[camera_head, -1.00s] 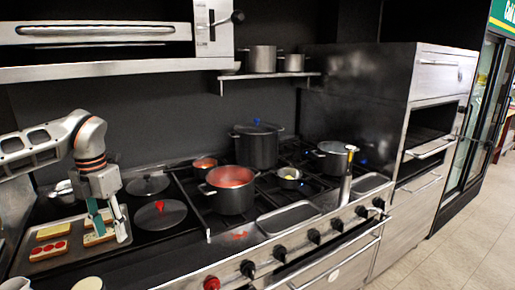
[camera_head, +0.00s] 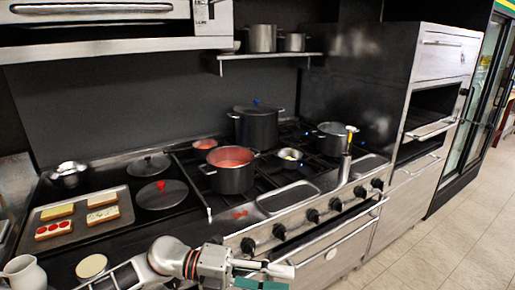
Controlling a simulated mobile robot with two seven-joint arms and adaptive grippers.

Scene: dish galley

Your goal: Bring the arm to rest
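My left arm comes in from the bottom left and reaches across the front of the stove. Its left gripper (camera_head: 264,276) is at the bottom edge of the view, in front of the stove's knob panel. Teal finger parts show, but the fingertips are partly cut off, so I cannot tell how far they are open. No held object shows. My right gripper is not in view.
A tray (camera_head: 122,193) with several bread slices lies on the left counter. A white jug (camera_head: 25,272) and a round cream-coloured item (camera_head: 91,266) stand near the front left. A red-filled pot (camera_head: 232,178) and other pots stand on the stove. Floor (camera_head: 440,240) is clear at right.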

